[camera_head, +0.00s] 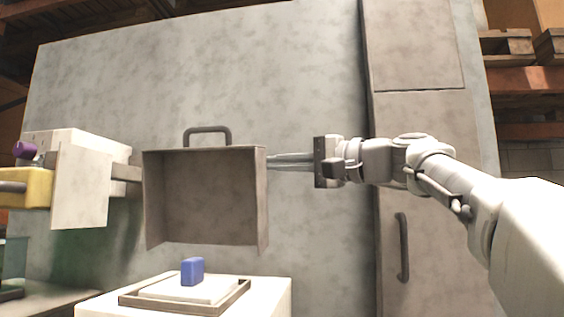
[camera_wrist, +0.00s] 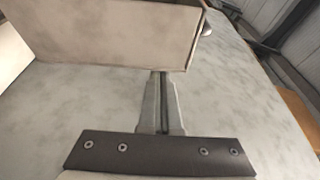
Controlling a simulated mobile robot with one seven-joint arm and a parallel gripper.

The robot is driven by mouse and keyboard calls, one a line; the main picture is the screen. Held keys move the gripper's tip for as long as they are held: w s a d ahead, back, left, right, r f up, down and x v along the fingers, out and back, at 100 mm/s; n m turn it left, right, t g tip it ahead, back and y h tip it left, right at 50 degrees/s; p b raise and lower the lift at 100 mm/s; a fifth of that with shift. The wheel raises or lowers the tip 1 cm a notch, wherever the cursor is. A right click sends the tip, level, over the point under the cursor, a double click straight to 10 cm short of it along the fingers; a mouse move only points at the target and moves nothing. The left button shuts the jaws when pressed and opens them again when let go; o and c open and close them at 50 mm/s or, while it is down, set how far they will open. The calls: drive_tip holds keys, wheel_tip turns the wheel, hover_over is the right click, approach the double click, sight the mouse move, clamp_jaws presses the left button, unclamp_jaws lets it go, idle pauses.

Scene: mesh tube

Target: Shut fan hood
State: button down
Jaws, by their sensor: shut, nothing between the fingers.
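The fan hood (camera_head: 205,195) is a grey, box-like cover with a dark handle (camera_head: 207,130) on top. In the head view it stands raised above a white pedestal, its hollow inside facing me. My gripper (camera_head: 270,160) is shut and empty, with its fingertips at the hood's right side wall. In the wrist view the shut fingers (camera_wrist: 162,75) point at the lower edge of the hood (camera_wrist: 115,32), close to its corner. I cannot tell whether they touch it.
Below the hood, a blue block (camera_head: 192,271) sits on a white plate in a framed tray (camera_head: 130,300) on the pedestal (camera_head: 270,290). A white and yellow machine (camera_head: 80,180) stands at the left. A grey cabinet (camera_head: 440,200) with a handle is behind my arm.

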drive_tip(key=shift+s+f, duration=0.1)
drive_tip(key=s+f+n+g+y+b, duration=0.1)
drive_tip(key=s+f+n+b, duration=0.2)
drive_tip(key=b, duration=0.6)
drive_tip(key=s+a+f+n+g+y+b, duration=0.1)
drive_tip(key=s+f+n+b, duration=0.3)
drive_tip(key=n+b, duration=0.4)
drive_tip(key=s+f+n+g+y+b, duration=0.1)
drive_tip(key=s+f+n+b, duration=0.3)
drive_tip(key=b, duration=0.6)
drive_tip(key=shift+s+a+f+n+g+y, duration=0.1)
drive_tip(key=shift+s+a+n+g+y, duration=0.15)
drive_tip(key=shift+n+y, duration=0.2)
drive_tip(key=shift+s+a+f+n+g+y, duration=0.1)
drive_tip(key=shift+s+n+g+y, duration=0.05)
drive_tip(key=shift+s+n+y, duration=0.25)
drive_tip(key=shift+s+f+n+g+b, duration=0.1)
drive_tip(key=shift+f+n+g+b, duration=0.4)
drive_tip(key=shift+n+b, duration=0.4)
drive_tip(key=shift+s+f+b, duration=0.1)
drive_tip(key=shift+f+b, duration=0.6)
drive_tip(key=shift+b, duration=0.1)
drive_tip(key=shift+d+f, duration=0.1)
drive_tip(key=shift+f, duration=0.1)
